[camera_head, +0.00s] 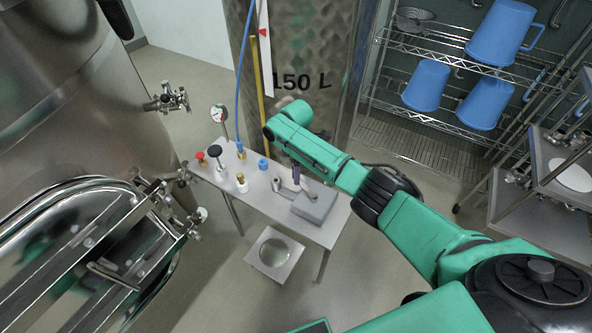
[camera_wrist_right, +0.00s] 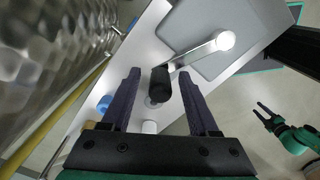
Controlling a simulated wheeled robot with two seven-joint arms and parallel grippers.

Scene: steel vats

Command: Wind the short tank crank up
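The crank shows in the right wrist view as a silver arm (camera_wrist_right: 198,52) with a black handle (camera_wrist_right: 160,86); it lies over the grey box (camera_head: 316,206) on the steel bench (camera_head: 335,222). My right gripper (camera_wrist_right: 162,92) is open, with a dark finger on each side of the black handle. A gap shows on both sides; contact cannot be told. In the head view the right gripper (camera_head: 296,176) is mostly hidden behind my green forearm, and the crank is hard to make out. My left gripper (camera_wrist_right: 259,112) shows small at the right of the wrist view, fingers apart and empty.
The tall tank marked 150 L (camera_head: 300,55) stands behind the bench. A gauge (camera_head: 218,114), a black knob (camera_head: 214,151) and a blue cap (camera_head: 263,163) stand at the bench's left. A large vat (camera_head: 60,100) is at left, wire shelves (camera_head: 440,95) at right.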

